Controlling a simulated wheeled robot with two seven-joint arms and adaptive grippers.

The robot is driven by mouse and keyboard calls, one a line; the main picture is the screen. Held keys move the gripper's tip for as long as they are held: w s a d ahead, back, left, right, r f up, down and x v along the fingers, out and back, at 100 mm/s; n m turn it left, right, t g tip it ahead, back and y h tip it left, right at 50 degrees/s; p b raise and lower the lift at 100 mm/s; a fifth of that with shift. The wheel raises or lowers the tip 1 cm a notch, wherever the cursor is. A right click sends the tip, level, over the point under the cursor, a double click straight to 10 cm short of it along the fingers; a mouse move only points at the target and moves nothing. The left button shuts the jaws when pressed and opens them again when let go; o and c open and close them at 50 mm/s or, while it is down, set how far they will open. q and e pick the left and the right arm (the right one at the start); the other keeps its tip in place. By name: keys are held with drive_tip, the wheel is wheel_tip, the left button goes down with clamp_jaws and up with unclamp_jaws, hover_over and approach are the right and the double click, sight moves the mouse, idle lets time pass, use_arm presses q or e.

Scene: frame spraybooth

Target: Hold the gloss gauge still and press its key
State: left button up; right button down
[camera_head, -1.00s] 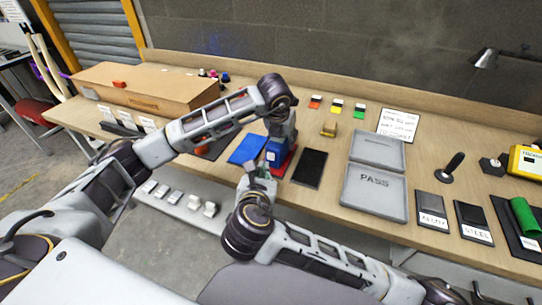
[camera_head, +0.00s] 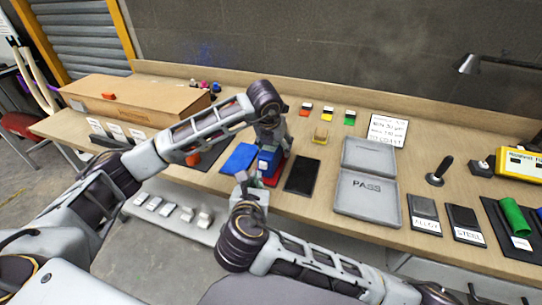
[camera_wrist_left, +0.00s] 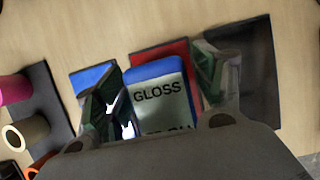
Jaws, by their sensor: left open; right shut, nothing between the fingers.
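The gloss gauge (camera_head: 268,158) is a blue block on a red pad (camera_head: 277,176) near the bench's front edge. In the left wrist view the gauge (camera_wrist_left: 158,88) shows a pale face lettered GLOSS. My left gripper (camera_head: 270,147) comes down over it, open, with one finger on each side in the wrist view; I cannot tell whether they touch it. The lower part of the face is hidden by my gripper's body, and I cannot make out the key. My right gripper (camera_head: 241,178) is shut and empty, pointing up, in front of the gauge and to its left.
A blue sheet (camera_head: 240,158) lies left of the gauge and a black panel (camera_head: 302,175) right of it. The grey PASS tray (camera_head: 367,192) stands farther right. A cardboard box (camera_head: 140,100) is at the back left. Bare bench lies between panel and tray.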

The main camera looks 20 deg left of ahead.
use_arm(q)
drive_tip(key=v, duration=1.1)
drive_tip(key=shift+s+f, duration=0.1)
idle(0.4)
